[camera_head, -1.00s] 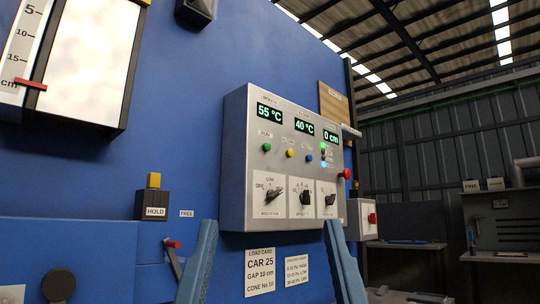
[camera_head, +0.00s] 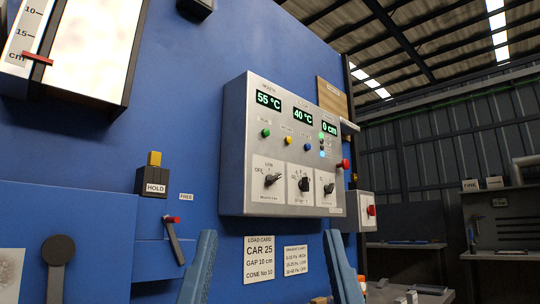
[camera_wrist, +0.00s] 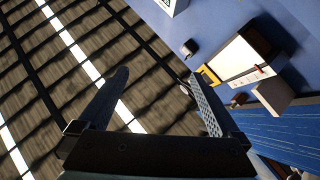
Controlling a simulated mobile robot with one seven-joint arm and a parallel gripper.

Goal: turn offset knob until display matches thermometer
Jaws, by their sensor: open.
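A grey control box (camera_head: 285,145) is mounted on the blue wall. Its green displays read 55 °C (camera_head: 268,99), 40 °C (camera_head: 303,114) and 0 cm (camera_head: 329,129). Below them are three black knobs, left (camera_head: 271,180), middle (camera_head: 304,184) and right (camera_head: 328,188); their small labels are too blurred to tell which is the offset knob. I cannot make out a thermometer. My gripper (camera_wrist: 163,75) is open and empty in the wrist view, its fingers wide apart against the roof, away from the knobs. I cannot tell its exact distance from the box.
A black HOLD box (camera_head: 154,182) and a red-tipped lever (camera_head: 173,240) are on the wall at left. A lit window (camera_head: 88,40) with a cm scale is at upper left. A LOAD CARD (camera_head: 259,258) hangs below the box. A workbench (camera_head: 500,255) stands at far right.

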